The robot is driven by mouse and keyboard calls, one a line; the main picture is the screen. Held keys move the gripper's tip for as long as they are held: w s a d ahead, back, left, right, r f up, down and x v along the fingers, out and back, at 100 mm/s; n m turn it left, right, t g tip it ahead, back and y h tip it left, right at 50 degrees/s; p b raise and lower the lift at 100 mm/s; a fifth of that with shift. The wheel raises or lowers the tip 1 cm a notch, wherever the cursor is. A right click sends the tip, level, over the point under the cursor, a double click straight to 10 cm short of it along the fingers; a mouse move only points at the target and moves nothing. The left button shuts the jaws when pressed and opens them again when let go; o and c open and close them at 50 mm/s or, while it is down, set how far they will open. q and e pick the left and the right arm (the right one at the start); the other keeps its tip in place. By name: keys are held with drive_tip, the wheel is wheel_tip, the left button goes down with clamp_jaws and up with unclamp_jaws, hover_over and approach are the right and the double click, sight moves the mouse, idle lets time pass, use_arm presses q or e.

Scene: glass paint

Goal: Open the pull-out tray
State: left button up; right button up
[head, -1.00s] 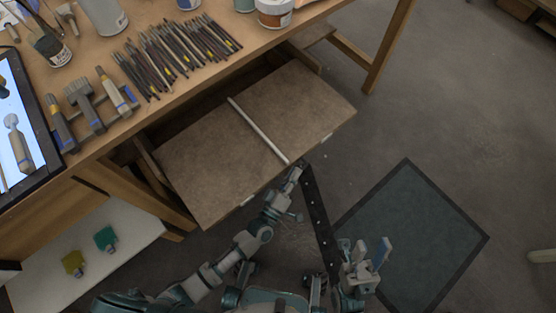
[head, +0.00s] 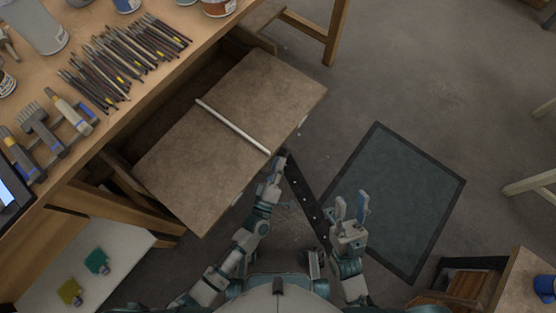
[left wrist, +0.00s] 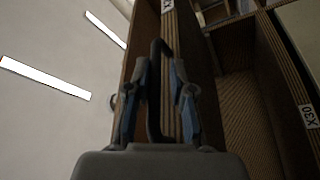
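The pull-out tray (head: 235,110) is a brown board-topped drawer sticking out from under the wooden workbench. A thin pale rod (head: 232,127) lies across its top. My left gripper (head: 280,158) is at the middle of the tray's front edge. In the left wrist view, a dark handle (left wrist: 156,95) stands between its fingers (left wrist: 158,75), which are drawn in around it. A small gap seems to show beside the handle. The fingertips are too small to read in the head view. My right gripper (head: 350,207) is open and empty, apart from the tray, above the floor.
The workbench (head: 88,130) holds many brushes (head: 120,60), wide brushes (head: 45,125) and jars. A white lower shelf (head: 110,260) carries yellow and green items. A dark mat (head: 395,195) lies on open floor to the right. Another table (head: 525,285) stands at the lower right.

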use_arm(q)
drive_tip(key=shift+r, duration=0.1)
drive_tip(key=shift+s+a, duration=0.1)
drive_tip(key=v, duration=1.1)
drive_tip(key=shift+s, duration=0.35)
